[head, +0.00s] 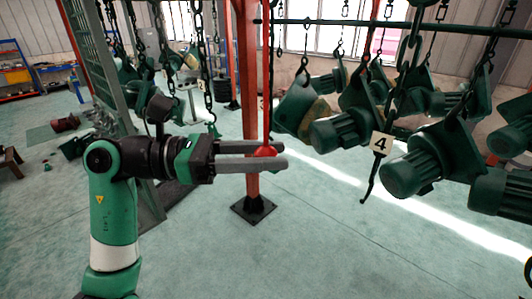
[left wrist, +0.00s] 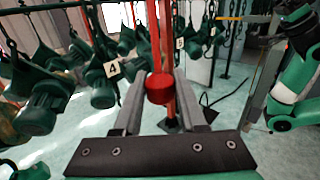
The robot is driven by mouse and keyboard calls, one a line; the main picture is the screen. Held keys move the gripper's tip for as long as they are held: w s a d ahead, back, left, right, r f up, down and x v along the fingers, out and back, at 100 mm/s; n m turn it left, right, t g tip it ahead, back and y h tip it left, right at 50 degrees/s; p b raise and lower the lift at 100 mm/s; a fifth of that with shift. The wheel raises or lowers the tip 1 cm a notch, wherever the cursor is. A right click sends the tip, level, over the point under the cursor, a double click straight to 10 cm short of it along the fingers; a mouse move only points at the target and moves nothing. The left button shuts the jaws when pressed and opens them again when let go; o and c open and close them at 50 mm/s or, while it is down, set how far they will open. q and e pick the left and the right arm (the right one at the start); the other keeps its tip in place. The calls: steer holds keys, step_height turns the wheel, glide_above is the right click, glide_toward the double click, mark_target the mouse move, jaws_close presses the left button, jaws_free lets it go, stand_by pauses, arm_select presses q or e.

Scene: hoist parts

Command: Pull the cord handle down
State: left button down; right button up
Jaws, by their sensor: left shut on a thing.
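The red cord handle (head: 266,151) is a round red knob at the lower end of a thin red cord (head: 268,90) that hangs from above. My left gripper (head: 279,154) comes in from the left, level, with its two grey fingers shut on the handle from both sides. In the left wrist view, the handle (left wrist: 160,88) sits between the finger ends, with the cord rising above it. I do not see my right gripper; a green and black arm shows at the right of the left wrist view.
Green hoist motors (head: 415,165) hang on chains and hooks to the right, one by a tag marked 4 (head: 381,144). A red post (head: 249,120) with a dark foot stands behind the handle. Chains hang above my left arm. The floor below is clear.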

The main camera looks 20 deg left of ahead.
stand_by(0.8)
arm_select(q)
step_height(320, 180, down, 4)
steer(key=b, duration=0.2)
steer(key=shift+f+b, duration=0.25)
steer(key=shift+b, duration=0.1)
steer(key=shift+c, duration=2.2)
jaws_free()
steer(key=b+v, duration=0.2)
steer(key=v, duration=0.9)
steer(key=shift+s+a, duration=0.15)
steer(key=shift+a, duration=0.15)
